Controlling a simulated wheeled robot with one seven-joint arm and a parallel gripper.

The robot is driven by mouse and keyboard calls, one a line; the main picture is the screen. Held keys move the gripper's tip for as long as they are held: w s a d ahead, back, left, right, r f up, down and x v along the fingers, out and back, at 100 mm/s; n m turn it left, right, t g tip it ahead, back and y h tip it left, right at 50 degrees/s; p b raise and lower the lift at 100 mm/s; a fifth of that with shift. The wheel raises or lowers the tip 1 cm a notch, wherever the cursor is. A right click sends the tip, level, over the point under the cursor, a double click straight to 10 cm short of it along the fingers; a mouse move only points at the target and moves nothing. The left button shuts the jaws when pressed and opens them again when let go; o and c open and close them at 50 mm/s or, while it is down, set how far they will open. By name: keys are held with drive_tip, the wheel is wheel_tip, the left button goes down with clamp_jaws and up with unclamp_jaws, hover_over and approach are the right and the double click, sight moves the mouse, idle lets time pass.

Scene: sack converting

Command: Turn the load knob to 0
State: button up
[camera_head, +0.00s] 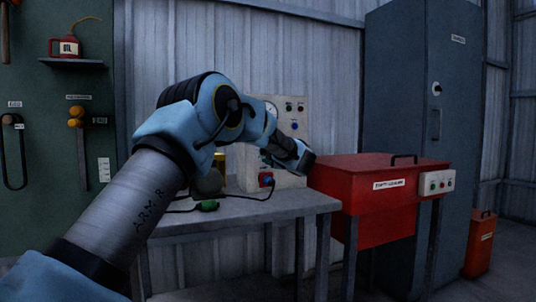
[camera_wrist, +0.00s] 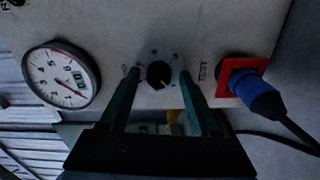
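A black round load knob (camera_wrist: 159,74) sits on the pale panel in the wrist view, with a small ring of scale marks around it. The marks and the knob's pointer are too small and dark to read. My gripper (camera_wrist: 159,78) is open, with one finger on each side of the knob and a visible gap to it on both sides. I cannot tell how deep the fingertips reach. In the head view my arm reaches to the bench-top control box (camera_head: 292,115), and my wrist and arm hide the knob.
A round dial gauge (camera_wrist: 61,75) is left of the knob. A blue plug (camera_wrist: 257,97) in a red socket (camera_wrist: 236,71) is close on the right, its cable trailing away. A red lidded box (camera_head: 365,207) stands beside the grey bench (camera_head: 300,205). A tall grey cabinet (camera_head: 400,90) is behind.

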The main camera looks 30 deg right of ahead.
drive_tip(key=s+a, duration=0.1)
drive_tip(key=s, duration=0.9)
drive_tip(key=shift+s+a, duration=0.15)
drive_tip(key=shift+s, duration=0.25)
